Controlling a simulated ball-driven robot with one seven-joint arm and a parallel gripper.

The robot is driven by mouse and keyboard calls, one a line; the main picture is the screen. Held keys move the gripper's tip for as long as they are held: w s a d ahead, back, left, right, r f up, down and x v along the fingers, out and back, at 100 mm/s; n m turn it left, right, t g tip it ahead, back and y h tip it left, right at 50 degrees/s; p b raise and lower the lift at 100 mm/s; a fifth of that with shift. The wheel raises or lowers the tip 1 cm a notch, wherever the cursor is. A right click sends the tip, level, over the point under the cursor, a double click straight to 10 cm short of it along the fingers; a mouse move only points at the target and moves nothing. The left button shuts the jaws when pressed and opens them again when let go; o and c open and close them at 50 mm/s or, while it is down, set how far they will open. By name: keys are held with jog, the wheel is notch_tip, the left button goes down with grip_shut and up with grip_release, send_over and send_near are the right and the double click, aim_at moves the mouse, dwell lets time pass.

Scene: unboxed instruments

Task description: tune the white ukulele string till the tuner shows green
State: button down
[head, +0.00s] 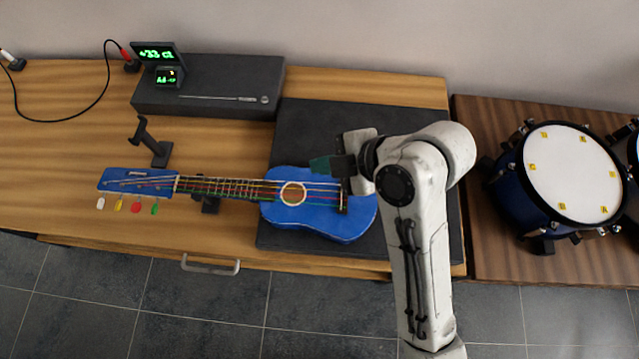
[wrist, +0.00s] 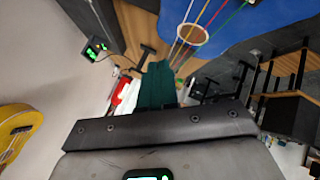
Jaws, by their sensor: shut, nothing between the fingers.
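The blue ukulele (head: 330,222) lies with its headstock to the left. Several coloured pegs hang along the headstock's near edge; the white peg (head: 100,203) is leftmost, beside yellow, red and green ones. The tuner (head: 157,53) at the back left shows "+33 ct" in green digits; its smaller lower screen is hard to read. My gripper (head: 318,165) is above the ukulele body near the sound hole, its teal fingers pointing left, shut and empty, well away from the pegs. In the wrist view the teal fingers (wrist: 156,86) are together, with the ukulele's strings and sound hole beyond them.
A dark mat (head: 300,118) lies under the ukulele body. A flat black box (head: 220,80) stands behind, with a small black stand (head: 150,142) in front of it. A blue drum (head: 570,172) is at the right. The bench is mostly clear left of the headstock.

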jog(key=shift+f+b, duration=1.55)
jog(key=shift+f, duration=1.05)
jog(key=shift+f, duration=0.35)
jog(key=shift+f+b, duration=0.3)
jog(key=shift+f, duration=0.05)
dwell(0.4)
jog(key=shift+r, duration=0.1)
jog(key=shift+r+p, duration=0.7)
jog(key=shift+p, duration=0.05)
notch_tip(320, 180, up, 5)
jog(key=p, duration=0.4)
